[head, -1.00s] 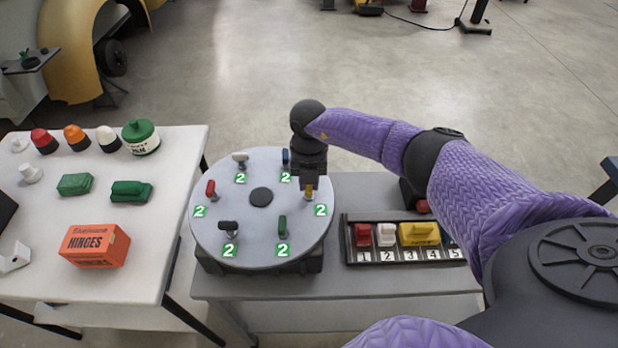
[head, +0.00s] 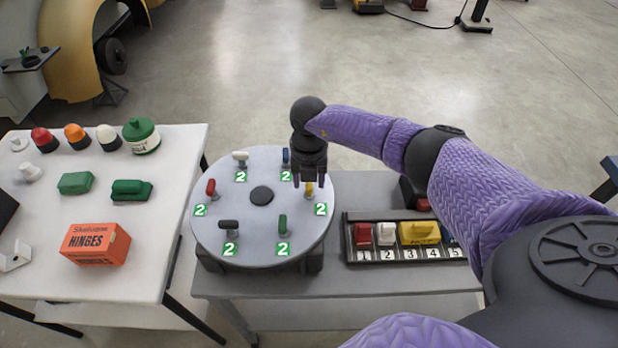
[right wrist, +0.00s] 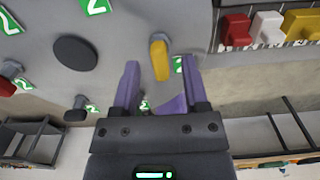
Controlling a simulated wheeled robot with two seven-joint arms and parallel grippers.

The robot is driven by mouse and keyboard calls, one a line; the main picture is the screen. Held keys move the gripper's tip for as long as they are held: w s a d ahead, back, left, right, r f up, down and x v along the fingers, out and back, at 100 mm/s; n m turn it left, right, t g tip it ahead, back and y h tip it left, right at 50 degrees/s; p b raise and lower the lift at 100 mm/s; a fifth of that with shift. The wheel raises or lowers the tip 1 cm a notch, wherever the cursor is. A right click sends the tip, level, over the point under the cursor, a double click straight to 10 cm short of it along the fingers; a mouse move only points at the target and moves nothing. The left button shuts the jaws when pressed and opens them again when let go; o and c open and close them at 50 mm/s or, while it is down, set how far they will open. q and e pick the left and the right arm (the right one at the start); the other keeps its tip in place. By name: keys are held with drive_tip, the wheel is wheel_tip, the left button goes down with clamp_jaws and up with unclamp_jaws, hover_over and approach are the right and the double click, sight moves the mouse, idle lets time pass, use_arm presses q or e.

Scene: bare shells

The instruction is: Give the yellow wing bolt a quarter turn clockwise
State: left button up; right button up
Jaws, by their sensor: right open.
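The yellow wing bolt (head: 309,188) stands near the right rim of the round grey disc (head: 262,231), beside a green "2" label. In the right wrist view the yellow wing bolt (right wrist: 159,60) shows its long handle, running nearly in line with the fingers. My right gripper (head: 309,180) is open over the bolt, with one finger on each side of it. In the right wrist view the fingers of my right gripper (right wrist: 160,64) stand clear of the handle with a gap on both sides. My left gripper is not in view.
Blue (head: 286,157), white (head: 240,157), red (head: 211,188), black (head: 229,226) and green (head: 283,224) bolts stand around the disc. A numbered rack (head: 404,254) with coloured pieces is to the right. A white table (head: 110,218) with an orange box (head: 95,244) is at left.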

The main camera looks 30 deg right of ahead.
wheel_tip(320, 180, up, 10)
drive_tip(key=p, duration=0.1)
drive_tip(key=shift+f+p, duration=0.2)
drive_tip(key=shift+p, duration=0.1)
